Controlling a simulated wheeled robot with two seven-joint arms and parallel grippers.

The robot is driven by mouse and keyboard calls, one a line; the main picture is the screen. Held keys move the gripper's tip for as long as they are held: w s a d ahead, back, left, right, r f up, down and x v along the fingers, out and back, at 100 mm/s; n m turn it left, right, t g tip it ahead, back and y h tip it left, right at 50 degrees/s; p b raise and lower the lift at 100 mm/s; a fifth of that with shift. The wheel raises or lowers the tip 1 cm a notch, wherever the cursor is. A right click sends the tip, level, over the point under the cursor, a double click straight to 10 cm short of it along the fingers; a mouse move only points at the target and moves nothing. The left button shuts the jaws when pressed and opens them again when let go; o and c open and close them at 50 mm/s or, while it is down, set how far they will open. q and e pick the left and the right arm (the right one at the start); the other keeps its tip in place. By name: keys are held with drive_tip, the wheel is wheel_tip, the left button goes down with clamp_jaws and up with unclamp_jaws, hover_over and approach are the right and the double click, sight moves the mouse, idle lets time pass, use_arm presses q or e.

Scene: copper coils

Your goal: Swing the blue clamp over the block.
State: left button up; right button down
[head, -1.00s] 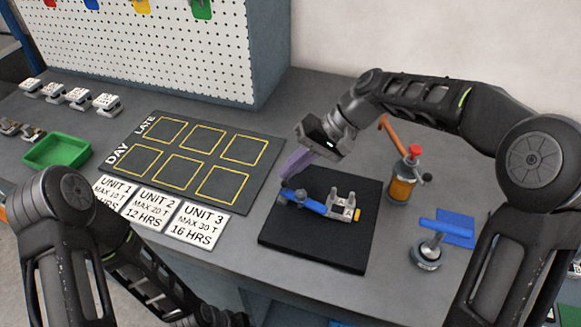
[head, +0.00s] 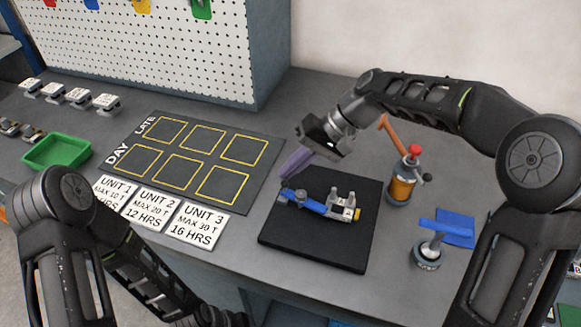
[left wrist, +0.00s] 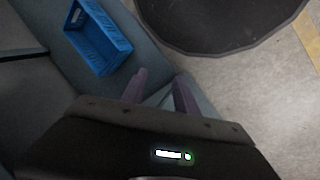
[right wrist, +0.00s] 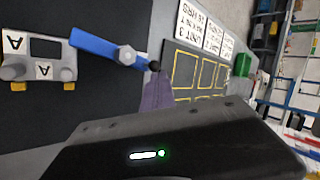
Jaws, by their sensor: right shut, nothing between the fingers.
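The blue clamp (head: 310,204) is a bar lying on the black board (head: 318,246), with a round pivot near its left end. Its right end reaches the side of the metal block (head: 342,207), which has two upright posts and yellow ends. In the right wrist view the clamp (right wrist: 92,44) ends beside the block (right wrist: 42,62), marked A, not across it. My right gripper (head: 287,172) is shut and empty, its purple fingers close to the clamp's dark knob end; contact is unclear. My left gripper (left wrist: 158,85) is open and empty, away from the board.
An orange-handled press (head: 402,180) stands right of the board, with a blue-topped stand (head: 428,250) in front of it. The planning mat (head: 205,150) with yellow squares, unit cards and a green tray (head: 57,151) lie left. A pegboard (head: 150,45) stands behind.

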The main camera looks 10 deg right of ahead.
drive_tip(key=v, duration=0.7)
drive_tip(key=shift+d+r, duration=0.25)
drive_tip(key=shift+r, duration=0.05)
